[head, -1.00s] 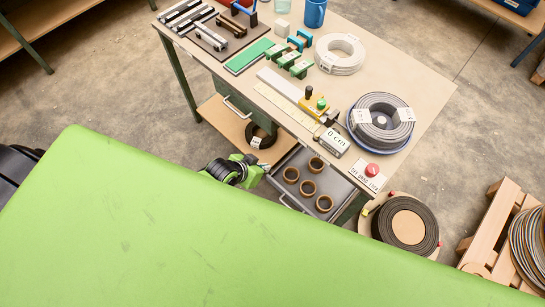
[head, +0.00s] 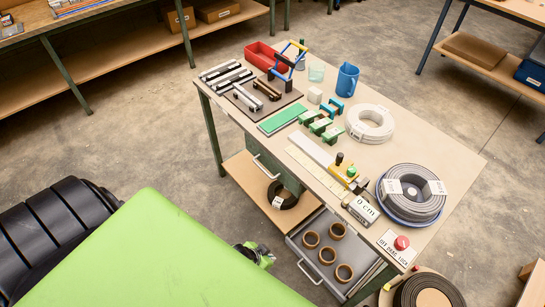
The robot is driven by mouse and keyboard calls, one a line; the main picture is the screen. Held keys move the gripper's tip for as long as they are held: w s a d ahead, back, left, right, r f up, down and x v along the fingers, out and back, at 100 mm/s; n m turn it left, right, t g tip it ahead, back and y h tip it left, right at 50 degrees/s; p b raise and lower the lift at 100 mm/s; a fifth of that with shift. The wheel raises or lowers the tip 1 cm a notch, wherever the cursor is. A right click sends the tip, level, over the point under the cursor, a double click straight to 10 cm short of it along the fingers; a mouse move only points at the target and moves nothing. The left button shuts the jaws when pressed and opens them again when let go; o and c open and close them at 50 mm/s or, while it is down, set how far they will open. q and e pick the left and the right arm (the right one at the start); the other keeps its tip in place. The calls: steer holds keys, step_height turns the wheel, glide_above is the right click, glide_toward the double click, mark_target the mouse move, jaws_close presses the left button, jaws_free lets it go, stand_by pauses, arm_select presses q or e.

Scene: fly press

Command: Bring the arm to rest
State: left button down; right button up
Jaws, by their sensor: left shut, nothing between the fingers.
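My left gripper (head: 262,256) shows small in the lower middle of the head view, just past the edge of my green body panel, which hides part of it. It is shut and empty. It is apart from the open grey drawer (head: 309,262) on its right, which holds several brown rings (head: 327,255). My right gripper is not in view.
The workbench (head: 440,150) carries a grey cable coil (head: 412,193), a white coil (head: 370,124), a blue jug (head: 346,80) and a red button (head: 401,243). A dark ring (head: 282,195) lies on its lower shelf. Clear floor (head: 160,130) lies left of the bench.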

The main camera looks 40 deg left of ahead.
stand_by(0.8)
arm_select(q)
steer(key=s+f+g, duration=0.1)
steer(key=s+f, duration=0.3)
steer(key=s, duration=0.5)
steer(key=s+f+g+b, duration=0.1)
steer(key=s+f, duration=0.4)
steer(key=s, duration=0.4)
steer(key=s+f+g+y, duration=0.1)
steer(key=s+f+g, duration=0.1)
steer(key=s+f, duration=0.3)
steer(key=s, duration=0.4)
steer(key=shift+s+a+f, duration=0.15)
steer(key=shift+a, duration=0.2)
stand_by(1.1)
